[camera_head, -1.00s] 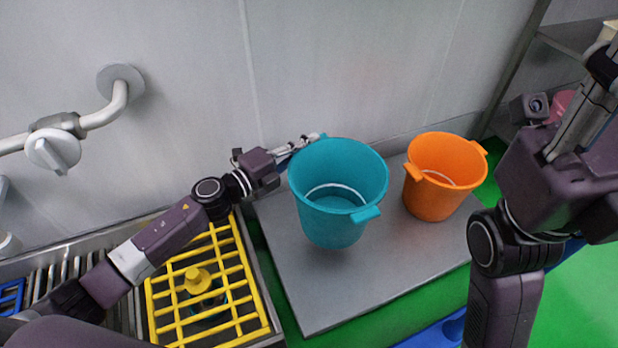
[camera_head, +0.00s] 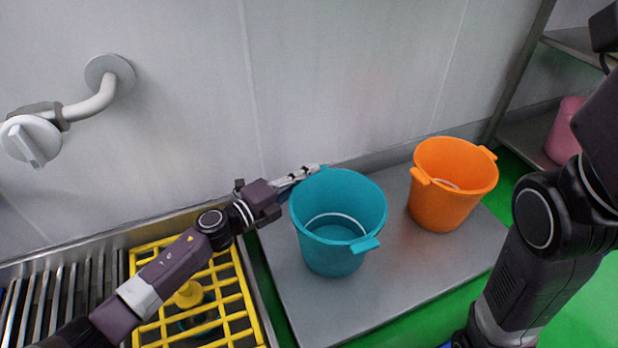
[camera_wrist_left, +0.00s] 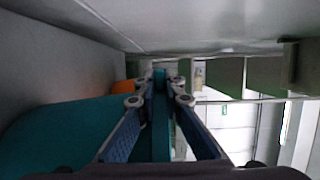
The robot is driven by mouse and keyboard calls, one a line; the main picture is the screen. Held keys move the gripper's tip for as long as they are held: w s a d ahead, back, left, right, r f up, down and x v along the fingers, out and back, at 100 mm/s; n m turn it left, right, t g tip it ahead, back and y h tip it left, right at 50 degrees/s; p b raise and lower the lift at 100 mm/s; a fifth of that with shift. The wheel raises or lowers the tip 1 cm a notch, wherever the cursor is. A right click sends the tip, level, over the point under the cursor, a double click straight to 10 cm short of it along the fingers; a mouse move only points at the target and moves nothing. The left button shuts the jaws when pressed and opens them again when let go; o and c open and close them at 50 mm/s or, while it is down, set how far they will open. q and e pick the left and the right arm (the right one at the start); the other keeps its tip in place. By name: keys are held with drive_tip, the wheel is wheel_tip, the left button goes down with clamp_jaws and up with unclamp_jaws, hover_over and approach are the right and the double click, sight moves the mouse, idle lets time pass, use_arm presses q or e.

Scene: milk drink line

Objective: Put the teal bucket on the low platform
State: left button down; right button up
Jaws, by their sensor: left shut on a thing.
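The teal bucket (camera_head: 335,255) is upright over the grey low platform (camera_head: 385,290), towards its left half. I cannot tell whether its base touches the platform. My left gripper (camera_head: 314,170) is shut on the handle at the bucket's far rim; the near handle is free. In the left wrist view the teal bucket wall (camera_wrist_left: 70,135) fills the left side, and teal shows between the fingers of my left gripper (camera_wrist_left: 160,90). My right arm stands at the right of the head view, with its gripper out of the picture.
An orange bucket (camera_head: 440,205) stands on the platform right of the teal one. A yellow grate (camera_head: 225,310) lies over the metal drain at left. The wall is close behind the platform. A pink container (camera_head: 565,130) sits at the far right. The platform's front is bare.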

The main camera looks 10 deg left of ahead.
use_arm(q)
drive_tip(key=c, duration=2.5)
unclamp_jaws()
drive_tip(key=shift+f, duration=0.15)
drive_tip(key=o, duration=0.5)
drive_tip(key=shift+c, duration=0.2)
